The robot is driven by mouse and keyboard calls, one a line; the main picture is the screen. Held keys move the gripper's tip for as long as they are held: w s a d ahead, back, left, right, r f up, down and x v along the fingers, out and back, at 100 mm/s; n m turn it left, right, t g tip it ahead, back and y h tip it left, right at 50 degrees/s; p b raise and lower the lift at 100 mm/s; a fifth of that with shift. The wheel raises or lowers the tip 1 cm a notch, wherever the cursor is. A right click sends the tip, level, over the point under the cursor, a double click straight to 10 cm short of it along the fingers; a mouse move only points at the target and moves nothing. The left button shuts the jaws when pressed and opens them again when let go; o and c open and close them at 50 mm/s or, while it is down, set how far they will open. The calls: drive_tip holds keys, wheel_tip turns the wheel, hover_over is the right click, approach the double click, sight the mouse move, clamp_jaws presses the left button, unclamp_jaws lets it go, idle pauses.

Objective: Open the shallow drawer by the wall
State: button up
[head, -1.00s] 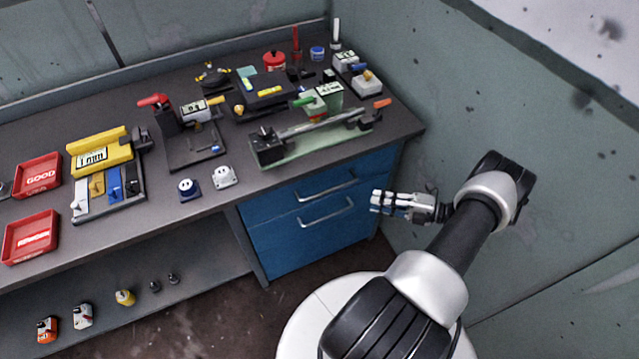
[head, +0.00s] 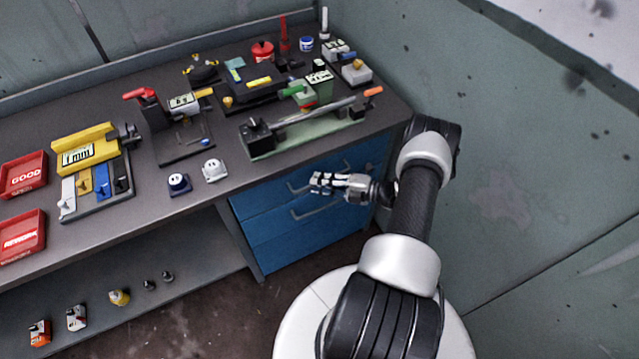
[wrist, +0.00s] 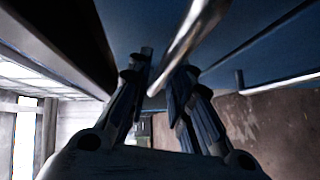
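The blue drawer unit under the bench has a shallow top drawer (head: 258,202) beside the wall, with its front looking flush. Its silver handle (head: 294,190) is partly hidden behind my gripper (head: 317,183). In the wrist view, my gripper (wrist: 163,72) has its two fingers apart. A silver bar handle (wrist: 188,42) runs slantwise into the gap between them, with the blue drawer face (wrist: 255,30) beyond. I cannot tell whether the fingers touch the bar. Nothing is gripped.
A deeper lower drawer (head: 285,245) has its own silver handle (head: 312,212) just below my gripper. The grey wall (head: 500,170) stands close on the right of my arm. The benchtop (head: 225,195) above holds fixtures, red trays and small parts.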

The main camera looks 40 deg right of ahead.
drive_tip(key=shift+w+a, duration=0.2)
drive_tip(key=shift+w, duration=0.1)
drive_tip(key=shift+c, duration=0.4)
clamp_jaws()
